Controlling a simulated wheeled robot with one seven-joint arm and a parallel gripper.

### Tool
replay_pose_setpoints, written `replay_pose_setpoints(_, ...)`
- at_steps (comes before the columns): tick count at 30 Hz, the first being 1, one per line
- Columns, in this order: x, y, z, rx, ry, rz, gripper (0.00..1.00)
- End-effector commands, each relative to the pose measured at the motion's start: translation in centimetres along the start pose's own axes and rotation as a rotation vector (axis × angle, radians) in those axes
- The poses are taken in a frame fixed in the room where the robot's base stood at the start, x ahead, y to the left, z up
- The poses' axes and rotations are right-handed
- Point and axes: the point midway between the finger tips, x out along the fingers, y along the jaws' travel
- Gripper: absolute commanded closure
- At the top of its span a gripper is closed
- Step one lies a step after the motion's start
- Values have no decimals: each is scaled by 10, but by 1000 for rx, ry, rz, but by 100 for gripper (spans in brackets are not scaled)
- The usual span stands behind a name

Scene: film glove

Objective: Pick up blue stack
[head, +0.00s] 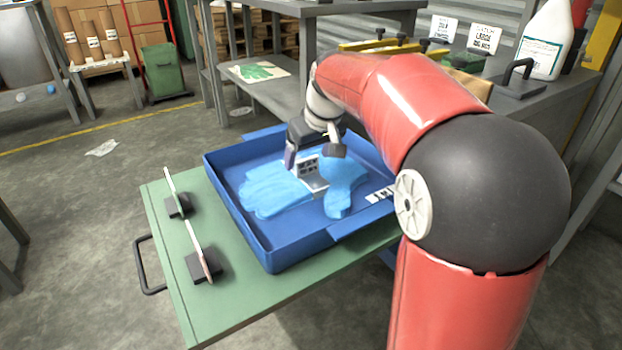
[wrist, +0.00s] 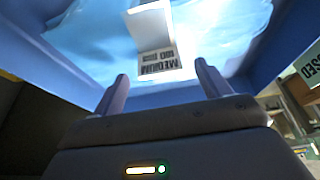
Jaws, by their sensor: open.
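The blue stack (head: 275,188) is a flat pile of light blue gloves lying in a darker blue tray (head: 290,252). A pale band with a printed label (head: 311,176) sits on the stack near its middle. In the wrist view the label (wrist: 160,62) reads "MEDIUM" upside down, with light blue material (wrist: 95,32) around it. My gripper (head: 313,160) is over the tray, close to the label. In the wrist view its two fingers (wrist: 162,80) are apart, with the label between and beyond their tips. I cannot tell whether they touch the stack.
The tray stands on a green cart top (head: 165,235) with a dark handle (head: 146,268). Two small upright signs on black bases (head: 202,265) stand left of the tray. A grey shelf unit (head: 270,95) is behind it. A white bottle (head: 547,40) stands at the back right.

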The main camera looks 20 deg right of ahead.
Motion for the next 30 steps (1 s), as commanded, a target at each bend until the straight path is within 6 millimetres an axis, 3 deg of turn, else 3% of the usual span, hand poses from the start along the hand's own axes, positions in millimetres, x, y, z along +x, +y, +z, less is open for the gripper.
replay_pose_setpoints(4,21,0,0,0,-2,-1,24)
replay_pose_setpoints(11,23,0,0,0,1,0,24)
replay_pose_setpoints(25,22,0,0,0,0,0,84)
replay_pose_setpoints(30,22,0,0,0,1,0,86)
